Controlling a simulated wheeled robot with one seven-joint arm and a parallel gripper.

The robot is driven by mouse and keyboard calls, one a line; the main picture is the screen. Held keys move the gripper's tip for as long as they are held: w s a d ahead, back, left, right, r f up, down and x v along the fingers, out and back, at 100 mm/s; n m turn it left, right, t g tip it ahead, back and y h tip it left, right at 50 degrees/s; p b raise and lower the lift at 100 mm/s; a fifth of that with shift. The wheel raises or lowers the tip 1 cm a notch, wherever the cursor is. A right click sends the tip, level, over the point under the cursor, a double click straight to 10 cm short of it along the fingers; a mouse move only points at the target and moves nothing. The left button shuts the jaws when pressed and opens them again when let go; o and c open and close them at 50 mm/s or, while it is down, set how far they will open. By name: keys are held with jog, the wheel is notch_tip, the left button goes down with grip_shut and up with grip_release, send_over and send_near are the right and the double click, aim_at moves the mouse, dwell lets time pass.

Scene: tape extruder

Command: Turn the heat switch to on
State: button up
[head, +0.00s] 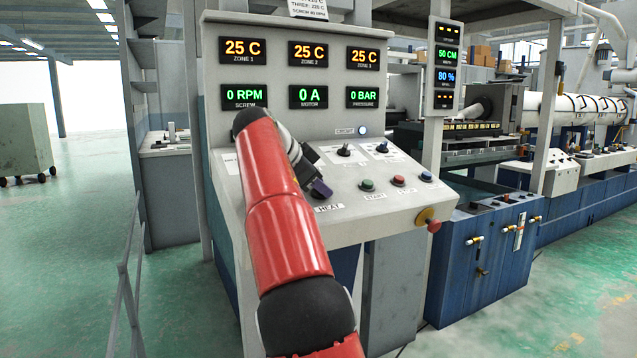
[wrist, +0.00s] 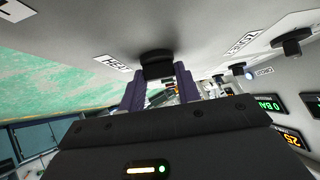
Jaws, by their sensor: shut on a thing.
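The heat switch is a black knob (wrist: 157,58) on the sloped grey panel, beside the HEAT label, in the wrist view. My gripper (wrist: 159,80) has its two dark purple fingers on either side of the knob, shut on it. In the head view my gripper (head: 319,188) is at the panel's lower left, just above the HEAT label (head: 328,208). There the fingers and wrist hide the knob. The zone displays (head: 308,53) read 25 C, and the screw, motor and pressure displays read 0.
Right of my gripper are a green START button (head: 367,185), a red button (head: 398,181) and a blue button (head: 426,176). Two black switches (head: 344,150) sit higher on the panel. A red emergency knob (head: 433,225) juts from the lower right corner. A railing (head: 124,290) stands left.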

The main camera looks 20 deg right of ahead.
jog(key=shift+a+f, duration=0.1)
dwell(0.3)
jog(key=o, duration=1)
jog(key=v, duration=0.5)
jog(key=shift+a, duration=0.25)
jog(key=s+a, duration=0.1)
jog(key=a, duration=0.2)
jog(key=s+a+b, duration=0.1)
jog(key=a, duration=0.3)
jog(key=s+a, duration=0.2)
jog(key=a, duration=0.1)
jog(key=shift+a+b, duration=0.35)
jog(key=shift+a, duration=0.05)
